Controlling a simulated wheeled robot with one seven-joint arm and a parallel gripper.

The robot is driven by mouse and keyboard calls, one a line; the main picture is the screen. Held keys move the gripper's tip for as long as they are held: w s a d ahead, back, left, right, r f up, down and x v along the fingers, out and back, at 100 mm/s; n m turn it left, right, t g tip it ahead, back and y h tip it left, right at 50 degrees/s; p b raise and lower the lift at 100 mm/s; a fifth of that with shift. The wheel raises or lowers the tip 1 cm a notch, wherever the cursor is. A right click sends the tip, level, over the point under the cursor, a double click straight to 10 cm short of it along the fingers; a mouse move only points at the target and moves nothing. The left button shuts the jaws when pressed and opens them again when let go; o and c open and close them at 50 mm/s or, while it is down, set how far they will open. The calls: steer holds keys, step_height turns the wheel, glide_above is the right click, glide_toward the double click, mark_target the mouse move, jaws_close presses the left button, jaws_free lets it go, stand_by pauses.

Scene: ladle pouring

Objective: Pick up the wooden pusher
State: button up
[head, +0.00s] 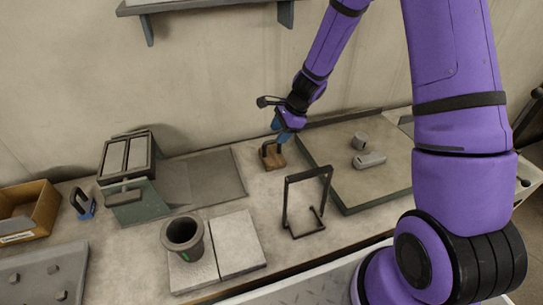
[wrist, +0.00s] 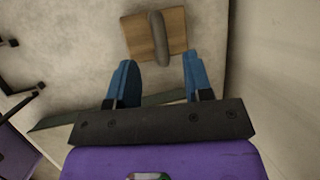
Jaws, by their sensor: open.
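The wooden pusher (head: 272,157) is a small brown block with a grey upright handle, standing on the table near the wall in the head view. In the wrist view the wooden pusher (wrist: 140,37) lies just beyond my fingertips, its grey handle in line with the gap between them. My gripper (head: 284,133) is right above and beside the pusher in the head view. In the wrist view my gripper (wrist: 158,66) has its blue fingers spread apart with nothing between them. I cannot tell whether a finger touches the block.
A raised-edge tray (head: 343,200) with grey pieces is at the right. A thin black frame stand (head: 287,205) is in front of the pusher. A dark crucible (head: 183,236) stands on pale slabs (head: 237,244). A grey plate (head: 205,178) lies at the left.

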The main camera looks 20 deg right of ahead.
mark_target(272, 150)
steer(key=shift+x, duration=1.9)
steer(key=shift+w+a+r, duration=0.1)
jaws_close()
